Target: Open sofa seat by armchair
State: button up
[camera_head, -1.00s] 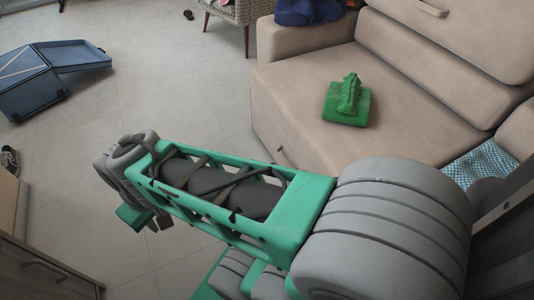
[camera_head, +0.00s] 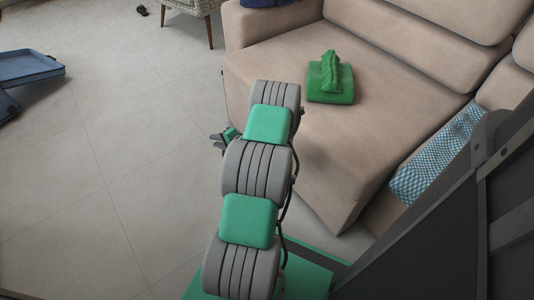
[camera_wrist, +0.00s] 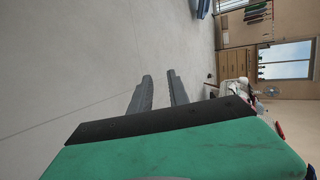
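The beige sofa seat (camera_head: 320,145) near the armchair fills the middle of the head view and looks closed flat. Folded green clothes (camera_head: 330,84) lie on it. The patterned armchair (camera_head: 193,6) stands past the sofa's far arm, mostly cut off at the top edge. My gripper (camera_head: 218,139) is at the left front side of the seat, partly hidden behind my arm. In the wrist view, my gripper's two fingers (camera_wrist: 160,82) are apart with nothing between them. I cannot tell whether the gripper touches the sofa.
A blue open suitcase (camera_head: 28,65) lies on the floor at the left. A blue checkered cloth (camera_head: 437,152) lies on the sofa's right section. A dark blue item is on the sofa arm. The tiled floor (camera_head: 110,130) left of the sofa is clear.

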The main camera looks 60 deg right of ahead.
jog(key=s+d+f+m+h, duration=0.3)
jog(key=s+f+m, duration=0.1)
jog(key=s, duration=0.3)
jog(key=s+d+f+m+g+h+b, duration=0.1)
jog(key=s+d+f+m+h, duration=0.25)
jog(key=s+m, duration=0.2)
jog(key=s+d+f+m+h, duration=0.3)
jog(key=s+f, duration=0.2)
jog(key=s, duration=0.3)
jog(key=b+x, duration=0.3)
jog(key=x, duration=0.4)
jog(key=shift+w+a, duration=0.1)
jog(key=shift+w+r, duration=0.1)
jog(key=shift+w, duration=0.05)
jog(key=shift+c, duration=0.3)
grip_shut()
jog(key=shift+w, duration=0.15)
